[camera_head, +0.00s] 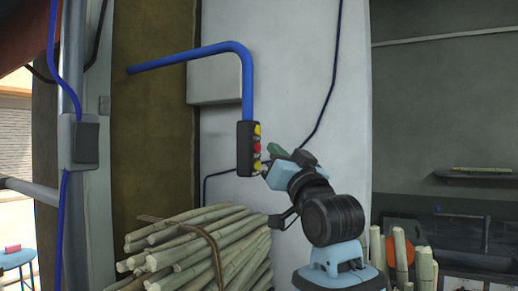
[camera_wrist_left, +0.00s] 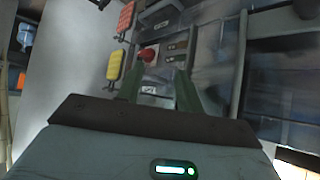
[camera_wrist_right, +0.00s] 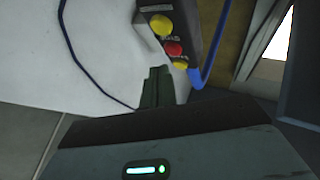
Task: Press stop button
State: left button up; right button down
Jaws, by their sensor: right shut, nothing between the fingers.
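A dark control box (camera_head: 244,150) hangs from a blue pipe in the head view. Its face has a red button (camera_head: 257,148) between yellow ones. In the right wrist view, the same red button (camera_wrist_right: 174,49) sits between a larger yellow button (camera_wrist_right: 161,26) and a smaller yellow one (camera_wrist_right: 180,65). My right gripper (camera_head: 267,164) is shut and empty, beside the box's lower end. Its fingertips (camera_wrist_right: 157,72) appear just short of the small yellow button; contact cannot be told. My left gripper (camera_wrist_left: 158,88) is open and empty, outside the head view.
A bundle of sugarcane (camera_head: 205,245) lies below the box. The blue pipe (camera_head: 247,80) bends down to the box. A white wall (camera_head: 290,75) stands behind.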

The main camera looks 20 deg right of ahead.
jog(key=shift+s+d, duration=1.5)
jog(key=shift+s, duration=0.2)
jog(key=w+a+f+g, duration=0.1)
jog(key=w+f+g, duration=0.15)
jog(key=f, duration=0.85)
jog(key=w+f+g, duration=0.1)
jog(key=w+f, duration=0.2)
jog(key=f, duration=0.8)
jog(key=s+a+f+n+g, duration=0.1)
jog(key=s+f+g, duration=0.1)
jog(key=f, duration=1)
jog(key=s+a+f+n+g, duration=0.1)
jog(key=s+f+g, duration=0.1)
jog(key=f, duration=1)
jog(key=s+a+f+n+g, duration=0.1)
jog(key=s+f+g, duration=0.1)
jog(key=s+f, duration=0.6)
jog(key=s+f+g, duration=0.1)
jog(key=s+f, duration=0.5)
jog(key=f, duration=0.5)
jog(key=s+a+f+g, duration=0.1)
jog(key=s+f, duration=0.4)
jog(key=s, duration=0.4)
jog(key=s+a+f+n+g, duration=0.1)
jog(key=s+f+g, duration=0.1)
jog(key=s+f, duration=0.4)
jog(key=s, duration=0.3)
jog(key=shift+a+g, duration=0.15)
jog(key=shift+g, duration=0.1)
